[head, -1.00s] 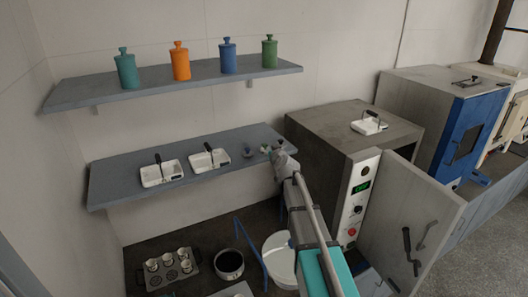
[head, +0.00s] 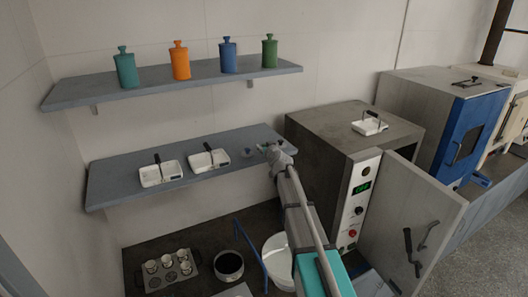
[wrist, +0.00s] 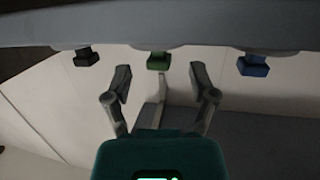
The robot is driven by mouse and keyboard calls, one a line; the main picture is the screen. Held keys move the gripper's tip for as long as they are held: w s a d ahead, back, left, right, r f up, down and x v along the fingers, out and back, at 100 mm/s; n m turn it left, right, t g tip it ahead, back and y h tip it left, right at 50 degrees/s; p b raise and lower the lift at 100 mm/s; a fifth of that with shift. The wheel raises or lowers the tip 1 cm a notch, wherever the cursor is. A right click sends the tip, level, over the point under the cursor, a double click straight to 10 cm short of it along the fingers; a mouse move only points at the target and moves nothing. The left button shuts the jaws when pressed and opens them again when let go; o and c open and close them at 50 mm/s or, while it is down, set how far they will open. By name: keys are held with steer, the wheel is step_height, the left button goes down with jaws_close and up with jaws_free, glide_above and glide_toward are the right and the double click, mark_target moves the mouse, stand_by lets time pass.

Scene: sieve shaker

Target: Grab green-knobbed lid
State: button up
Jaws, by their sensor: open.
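The green-knobbed lid shows in the wrist view with its green knob (wrist: 158,62) near the top centre, in front of the gap between my fingers. My gripper (wrist: 159,82) is open and empty, with one finger on each side of the knob's line. The knob appears just beyond the fingertips; I cannot tell the exact distance. In the head view my gripper (head: 270,150) is at the right end of the lower shelf (head: 115,188), largely covering the lids there.
A black knob (wrist: 87,57) is left of the green one and a blue knob (wrist: 252,66) right of it. Two white trays (head: 160,174) (head: 209,161) lie on the lower shelf. The grey oven (head: 335,130) stands close to my arm's right, its door (head: 410,225) open.

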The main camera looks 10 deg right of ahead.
steer(key=shift+x, duration=1.15)
steer(key=c, duration=1)
